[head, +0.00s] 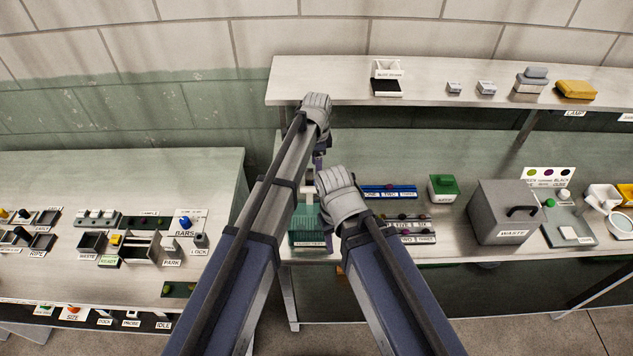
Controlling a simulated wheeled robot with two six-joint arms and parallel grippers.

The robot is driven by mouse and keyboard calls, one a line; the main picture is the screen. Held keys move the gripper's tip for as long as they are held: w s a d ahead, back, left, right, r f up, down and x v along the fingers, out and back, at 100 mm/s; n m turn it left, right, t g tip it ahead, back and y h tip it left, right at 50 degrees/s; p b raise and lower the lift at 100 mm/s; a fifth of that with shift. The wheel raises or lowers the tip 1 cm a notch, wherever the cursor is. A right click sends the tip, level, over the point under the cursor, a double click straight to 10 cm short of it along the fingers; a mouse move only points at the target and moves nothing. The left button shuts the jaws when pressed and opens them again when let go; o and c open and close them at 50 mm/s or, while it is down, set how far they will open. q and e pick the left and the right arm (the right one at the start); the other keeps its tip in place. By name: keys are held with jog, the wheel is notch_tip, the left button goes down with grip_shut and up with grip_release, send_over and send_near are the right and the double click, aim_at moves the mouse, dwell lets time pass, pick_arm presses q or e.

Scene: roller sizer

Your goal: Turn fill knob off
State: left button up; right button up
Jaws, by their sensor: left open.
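I cannot make out a knob labelled fill in the head view. A blue knob (184,222) stands by the BARS label on the left table, and a red one (72,310) sits above the SIZE label at its front edge. My left gripper (319,158) is open, mostly hidden below its grey wrist, near the left end of the right-hand bench. My right arm ends in a grey wrist over the same bench, and its gripper is hidden behind it. A green ribbed box (308,226) is between the two arms, partly covered.
The left table (120,175) has bare room at the back. On the right-hand bench are a blue rack (388,191), a green block (444,188) and a grey WASTE bin (503,212). A raised shelf (430,73) runs behind them. A gap separates table and bench.

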pick_arm(q)
notch_tip(320, 180, down, 7)
jog(key=b, duration=0.6)
jog(key=shift+w, duration=0.1)
grip_shut()
dwell(0.3)
